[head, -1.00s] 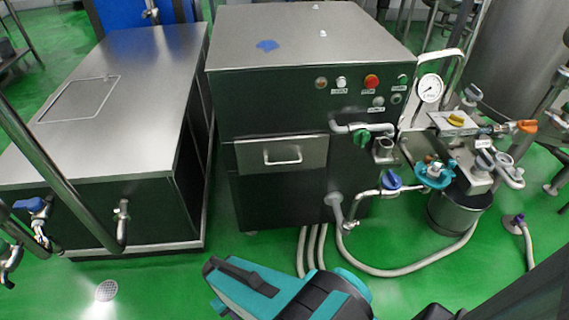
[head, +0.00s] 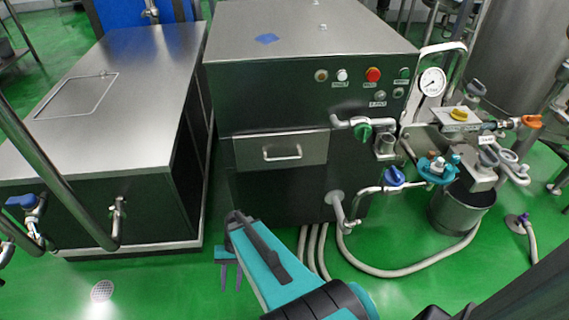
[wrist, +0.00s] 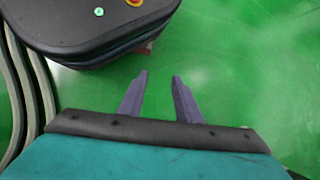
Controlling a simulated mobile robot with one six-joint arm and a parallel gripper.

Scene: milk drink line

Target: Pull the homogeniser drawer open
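The homogeniser drawer (head: 281,150) is a grey metal front with a bar handle (head: 282,154), set in the dark front of the homogeniser cabinet (head: 300,100). It looks closed, flush with the cabinet. My gripper (head: 231,275) is in front of and below the drawer, pointing down over the green floor. In the wrist view my gripper (wrist: 160,82) shows two purple-grey fingers apart with nothing between them. The drawer and its handle are not in the wrist view.
Grey hoses (head: 315,250) run over the floor right of my gripper. A pipe with a green valve (head: 363,132) and one with a blue valve (head: 394,176) stick out right of the drawer. A low steel unit (head: 130,90) stands to the left. A bucket (head: 462,205) stands at right.

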